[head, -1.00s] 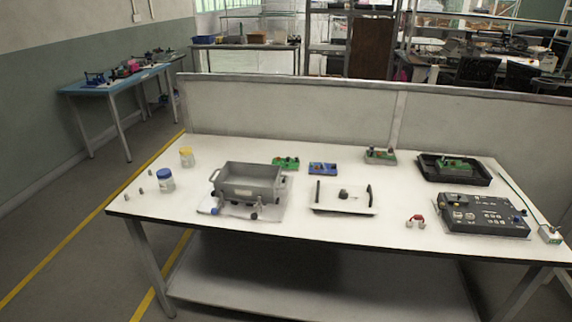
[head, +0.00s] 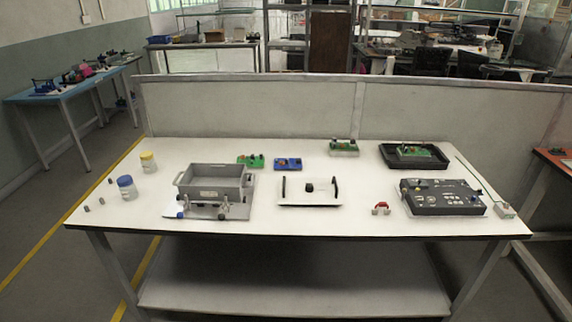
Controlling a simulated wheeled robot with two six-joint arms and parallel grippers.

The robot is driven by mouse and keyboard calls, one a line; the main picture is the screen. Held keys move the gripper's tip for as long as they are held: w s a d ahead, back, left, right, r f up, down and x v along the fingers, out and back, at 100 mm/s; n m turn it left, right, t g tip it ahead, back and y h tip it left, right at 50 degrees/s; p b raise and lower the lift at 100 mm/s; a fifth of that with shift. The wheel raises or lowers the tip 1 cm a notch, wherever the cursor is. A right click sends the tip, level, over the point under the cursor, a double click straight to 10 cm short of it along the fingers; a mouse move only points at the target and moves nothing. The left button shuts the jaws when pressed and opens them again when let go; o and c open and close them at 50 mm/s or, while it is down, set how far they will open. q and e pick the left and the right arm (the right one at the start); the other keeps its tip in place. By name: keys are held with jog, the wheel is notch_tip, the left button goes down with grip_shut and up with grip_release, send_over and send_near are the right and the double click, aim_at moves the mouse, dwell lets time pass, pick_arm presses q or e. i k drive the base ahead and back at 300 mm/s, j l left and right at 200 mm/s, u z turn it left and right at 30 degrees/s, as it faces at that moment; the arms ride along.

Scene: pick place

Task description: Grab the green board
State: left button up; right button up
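A green board (head: 250,161) with small parts on it lies on the white table behind the grey bin, left of a blue board (head: 288,164). Another green board (head: 415,151) lies in a black tray (head: 387,160) at the back right of the table. A third board (head: 343,147), greenish on a pale base, stands near the back middle. Neither of my grippers is in view.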

aim_at(252, 160)
jog(key=i+j+z, duration=0.15)
jog(key=j+z, duration=0.25)
jog(key=i+j+z, duration=0.1)
jog(key=j+z, duration=0.15)
jog(key=z, duration=0.15)
jog(key=j+z, duration=0.8)
